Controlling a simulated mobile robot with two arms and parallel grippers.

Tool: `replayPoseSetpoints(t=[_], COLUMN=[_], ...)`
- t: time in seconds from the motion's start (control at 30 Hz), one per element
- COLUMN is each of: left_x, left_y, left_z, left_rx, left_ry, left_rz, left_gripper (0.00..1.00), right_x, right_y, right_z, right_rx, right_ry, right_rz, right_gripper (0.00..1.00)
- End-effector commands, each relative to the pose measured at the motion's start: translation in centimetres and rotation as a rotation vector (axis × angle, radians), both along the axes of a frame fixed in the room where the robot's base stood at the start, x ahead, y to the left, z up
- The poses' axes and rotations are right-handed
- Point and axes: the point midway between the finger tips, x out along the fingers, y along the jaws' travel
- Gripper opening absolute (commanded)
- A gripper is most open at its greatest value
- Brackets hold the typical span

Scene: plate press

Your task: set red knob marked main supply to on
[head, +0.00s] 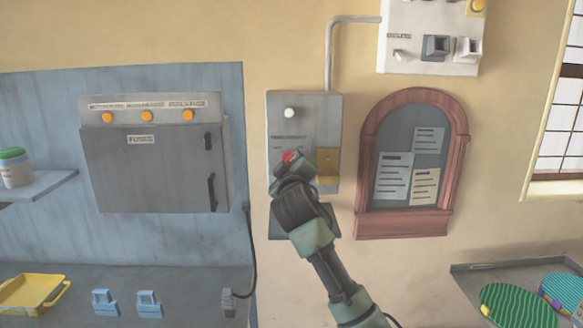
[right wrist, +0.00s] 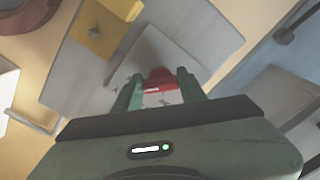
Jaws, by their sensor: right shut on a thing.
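The red knob (head: 288,156) is on the grey switch box (head: 316,107) on the wall, in the middle of the head view. My right gripper (head: 290,164) is at the box and covers most of the knob. In the right wrist view the red knob (right wrist: 158,80) shows between the two green fingers of my right gripper (right wrist: 160,92), which is shut on it. A white mark shows on the knob. The labels beside it are too small to read. My left gripper is not in view.
A yellow part (head: 327,161) sits on the box right of the knob, with a white button (head: 289,113) above. A fuse cabinet (head: 155,165) hangs left, an arched notice board (head: 410,150) right. A white panel (head: 430,62) is above. The counter (head: 190,290) holds blue items.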

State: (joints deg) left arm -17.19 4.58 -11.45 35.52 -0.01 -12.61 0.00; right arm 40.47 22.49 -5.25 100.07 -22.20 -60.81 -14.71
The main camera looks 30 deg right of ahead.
Motion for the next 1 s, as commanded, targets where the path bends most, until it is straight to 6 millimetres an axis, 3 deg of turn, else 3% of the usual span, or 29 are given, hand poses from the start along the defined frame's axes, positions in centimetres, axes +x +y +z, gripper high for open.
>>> replayPoseSetpoints(t=[0.67, 0.7, 0.77, 1.0], left_x=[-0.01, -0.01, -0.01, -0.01], left_y=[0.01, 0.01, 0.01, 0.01], left_z=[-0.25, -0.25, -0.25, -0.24], left_rx=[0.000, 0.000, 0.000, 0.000], left_ry=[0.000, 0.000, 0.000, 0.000], left_rz=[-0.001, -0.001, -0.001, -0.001], left_gripper=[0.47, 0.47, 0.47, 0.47], right_x=[0.08, 0.08, 0.08, 0.05], right_y=[0.13, 0.13, 0.13, 0.07], right_z=[-0.29, -0.29, -0.27, -0.12], right_rx=[0.058, 0.058, 0.058, 0.054], right_ry=[-0.028, -0.028, -0.029, -0.031], right_rz=[0.002, 0.002, 0.001, 0.001], right_gripper=[0.01, 0.46, 0.63, 0.63])
